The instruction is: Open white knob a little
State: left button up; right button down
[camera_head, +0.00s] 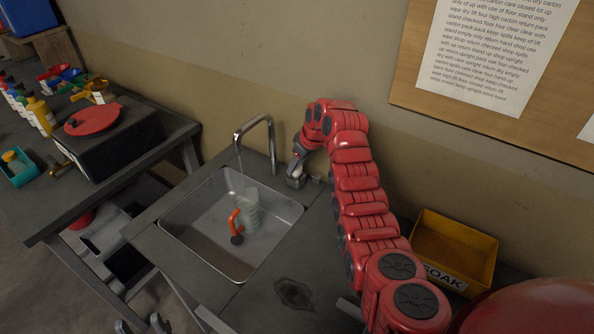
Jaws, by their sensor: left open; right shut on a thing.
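The white knob (298,169) is on a small grey fitting on the counter, right of the curved metal faucet (255,122). My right gripper (297,172) reaches down from the red arm and is shut on the knob, with its fingers partly covering it. The knob's turn angle is too small to tell. My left gripper (143,325) shows only as two grey fingertips at the bottom edge, apart and empty, away from the knob.
A metal sink (200,243) holds a clear ribbed object (248,212) and an orange-handled item (235,222). A yellow bin (455,250) stands right of my arm. A workbench (150,150) with bottles and a black box with a red disc is at left. The wall is close behind the faucet.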

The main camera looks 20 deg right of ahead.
dwell(0.4)
jog(key=shift+c, duration=1.8)
grip_release()
